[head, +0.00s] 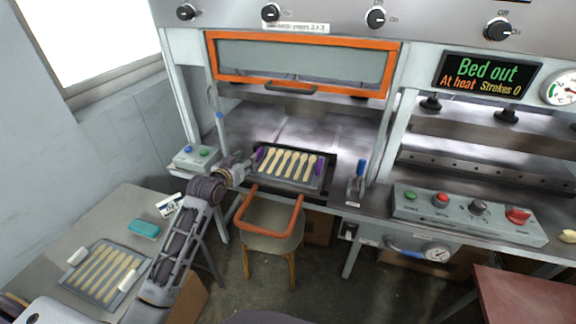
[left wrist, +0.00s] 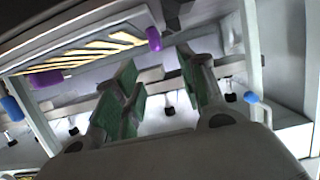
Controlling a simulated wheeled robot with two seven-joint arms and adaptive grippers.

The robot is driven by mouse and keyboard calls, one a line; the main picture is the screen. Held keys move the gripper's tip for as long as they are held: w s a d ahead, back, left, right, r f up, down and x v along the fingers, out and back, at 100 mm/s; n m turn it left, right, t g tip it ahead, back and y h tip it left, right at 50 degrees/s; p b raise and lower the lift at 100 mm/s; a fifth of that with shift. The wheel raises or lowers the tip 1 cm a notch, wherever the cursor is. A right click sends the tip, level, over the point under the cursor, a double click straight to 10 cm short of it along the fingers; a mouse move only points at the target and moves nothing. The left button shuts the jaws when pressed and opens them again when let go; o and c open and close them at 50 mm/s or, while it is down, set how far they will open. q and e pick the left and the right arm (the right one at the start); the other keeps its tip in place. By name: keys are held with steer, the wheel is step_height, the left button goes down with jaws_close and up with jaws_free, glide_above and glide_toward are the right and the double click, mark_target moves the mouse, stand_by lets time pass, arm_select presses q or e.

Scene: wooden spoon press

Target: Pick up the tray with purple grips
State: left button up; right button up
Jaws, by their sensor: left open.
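The tray with purple grips (head: 287,183) lies flat in the bay under the orange-framed door and carries several pale wooden spoons. Its left purple grip (head: 258,154) and right purple grip (head: 319,166) stand at its ends. My left gripper (head: 247,161) is just left of the left grip, with open jaws. In the left wrist view my green-padded fingers (left wrist: 160,82) are apart with nothing between them. A purple grip (left wrist: 154,38) is just beyond the fingers, and the other purple grip (left wrist: 47,79) is farther left. My right gripper is not in view.
A second tray (head: 104,246) of spoons with white grips lies on the left table (head: 135,207), beside a teal block (head: 144,229). A chair (head: 269,222) stands before the bay. The blue-handled lever (head: 360,168) is right of the purple-gripped tray.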

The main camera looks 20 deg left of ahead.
mark_target(258, 152)
arm_select(q)
steer(key=shift+x, duration=2.4)
steer(key=shift+p+x, duration=0.3)
steer(key=shift+x, duration=2.3)
steer(key=shift+d+f, duration=0.15)
steer(key=shift+c, duration=0.5)
jaws_close()
